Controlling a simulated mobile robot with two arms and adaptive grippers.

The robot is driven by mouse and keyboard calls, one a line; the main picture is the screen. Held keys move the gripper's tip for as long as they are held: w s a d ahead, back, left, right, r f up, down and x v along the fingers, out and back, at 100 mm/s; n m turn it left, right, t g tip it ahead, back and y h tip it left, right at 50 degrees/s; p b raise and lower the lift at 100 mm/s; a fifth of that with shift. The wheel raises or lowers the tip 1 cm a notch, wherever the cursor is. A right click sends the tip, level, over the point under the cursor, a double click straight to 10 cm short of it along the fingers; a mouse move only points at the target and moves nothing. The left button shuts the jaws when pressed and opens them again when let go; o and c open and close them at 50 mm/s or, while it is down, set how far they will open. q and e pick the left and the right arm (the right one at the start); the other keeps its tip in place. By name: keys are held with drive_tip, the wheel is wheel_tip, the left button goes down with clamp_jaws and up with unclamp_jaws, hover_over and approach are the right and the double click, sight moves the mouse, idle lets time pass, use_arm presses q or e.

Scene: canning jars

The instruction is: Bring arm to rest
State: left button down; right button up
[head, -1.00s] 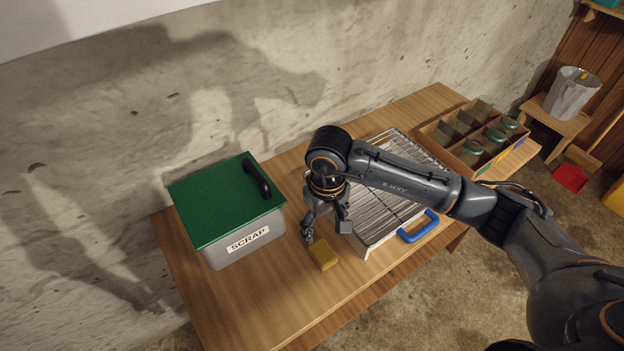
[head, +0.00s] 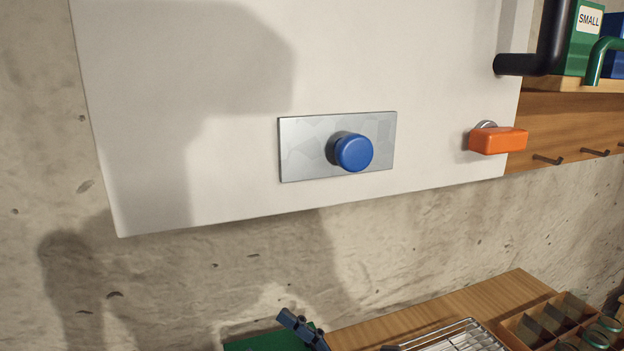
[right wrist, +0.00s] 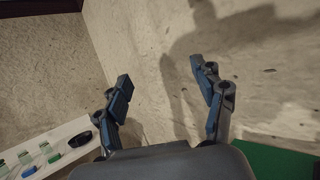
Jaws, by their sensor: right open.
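My right gripper (right wrist: 163,82) is open and empty in the right wrist view, its two dark fingers spread wide with the concrete wall behind them. In the head view only part of the right gripper (head: 303,329) shows at the bottom edge, in front of the green lid (head: 268,342) of the scrap bin. The rest of the right arm is out of that view. The green lid also shows at the lower right of the right wrist view (right wrist: 280,160). My left gripper is in neither view.
A white wall panel (head: 230,60) carries a metal plate (head: 300,150) with a blue knob (head: 354,152) and an orange handle (head: 498,140). Below are the wooden table (head: 480,300), wire rack (head: 455,338) and divided box (head: 525,325). A shelf (head: 590,85) is at right.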

drive_tip(key=w+d+f+m+t+h, duration=0.25)
drive_tip(key=d+m+t+h, duration=0.35)
drive_tip(key=m, duration=0.6)
drive_tip(key=w+d+f+m+t+h, duration=0.2)
drive_tip(key=w+d+m+t+h, duration=0.2)
drive_tip(key=d+m+h, duration=0.6)
drive_tip(key=s+d+f+m+g+h, duration=0.2)
drive_tip(key=d+f+m+g+h, duration=0.15)
drive_tip(key=f+m, duration=0.4)
drive_tip(key=s+d+f+m+g+h, duration=0.2)
drive_tip(key=s+d+f+m+g, duration=0.15)
drive_tip(key=f+m, duration=0.4)
drive_tip(key=s+d+f+m+g+y, duration=0.1)
drive_tip(key=s+f+m+g, duration=0.45)
drive_tip(key=s, duration=0.35)
drive_tip(key=s+d+f+m+g, duration=0.1)
drive_tip(key=s+f+m+g, duration=0.35)
drive_tip(key=s+f, duration=0.4)
wheel_tip(320, 180, down, 24)
drive_tip(key=s+n+g, duration=0.1)
drive_tip(key=s, duration=0.1)
drive_tip(key=s+d+f+g+b, duration=0.1)
drive_tip(key=s+d+f, duration=0.2)
drive_tip(key=s+f, duration=1.3)
drive_tip(key=shift+f, duration=0.7)
